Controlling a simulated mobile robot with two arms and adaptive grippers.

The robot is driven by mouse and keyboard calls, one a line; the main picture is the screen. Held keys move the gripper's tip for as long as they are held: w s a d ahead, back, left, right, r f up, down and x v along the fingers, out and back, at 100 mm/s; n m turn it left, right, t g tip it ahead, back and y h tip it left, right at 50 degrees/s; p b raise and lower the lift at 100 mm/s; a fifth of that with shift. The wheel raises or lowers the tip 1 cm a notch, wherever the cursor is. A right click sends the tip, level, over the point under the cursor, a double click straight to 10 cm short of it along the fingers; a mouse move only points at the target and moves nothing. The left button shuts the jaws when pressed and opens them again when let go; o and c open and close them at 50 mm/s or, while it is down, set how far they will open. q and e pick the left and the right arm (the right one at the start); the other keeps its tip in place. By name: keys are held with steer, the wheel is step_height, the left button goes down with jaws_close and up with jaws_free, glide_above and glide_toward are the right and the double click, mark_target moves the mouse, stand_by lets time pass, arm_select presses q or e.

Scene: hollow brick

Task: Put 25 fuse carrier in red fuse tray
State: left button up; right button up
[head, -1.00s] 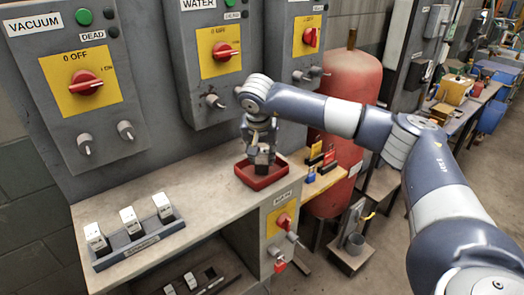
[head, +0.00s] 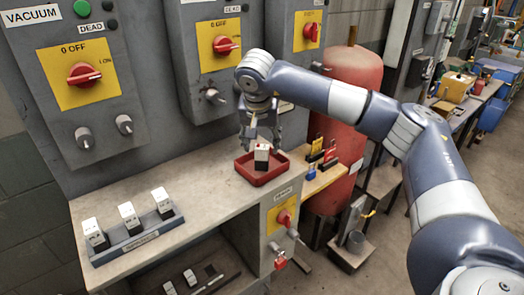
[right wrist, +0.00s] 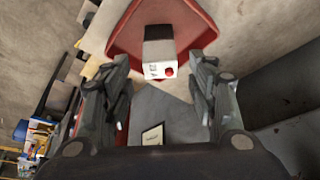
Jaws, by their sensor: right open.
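The red fuse tray (head: 262,181) lies on the bench below my right gripper. One fuse carrier (head: 261,158), white-faced with a dark body, stands upright in it. In the right wrist view the carrier (right wrist: 158,52) shows a red dot and small print I cannot read surely; the tray (right wrist: 203,30) is around it. My right gripper (head: 262,140) is open just above the carrier, empty, its fingers apart on either side in the right wrist view (right wrist: 163,75). Three white fuse carriers (head: 128,216) stand in a grey rack (head: 138,242) at the left. My left gripper is out of view.
Switch panels (head: 85,80) with red knobs line the wall behind the bench (head: 200,190). More carriers (head: 190,277) sit on the lower shelf. Padlocks (head: 325,155) stand right of the tray by a red tank (head: 352,90). Bare bench lies between rack and tray.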

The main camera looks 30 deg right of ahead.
steer(key=b+v, duration=0.1)
steer(key=v, duration=0.6)
steer(key=shift+r, duration=0.4)
steer(key=shift+s+a+f, duration=0.1)
steer(key=shift+s, duration=0.1)
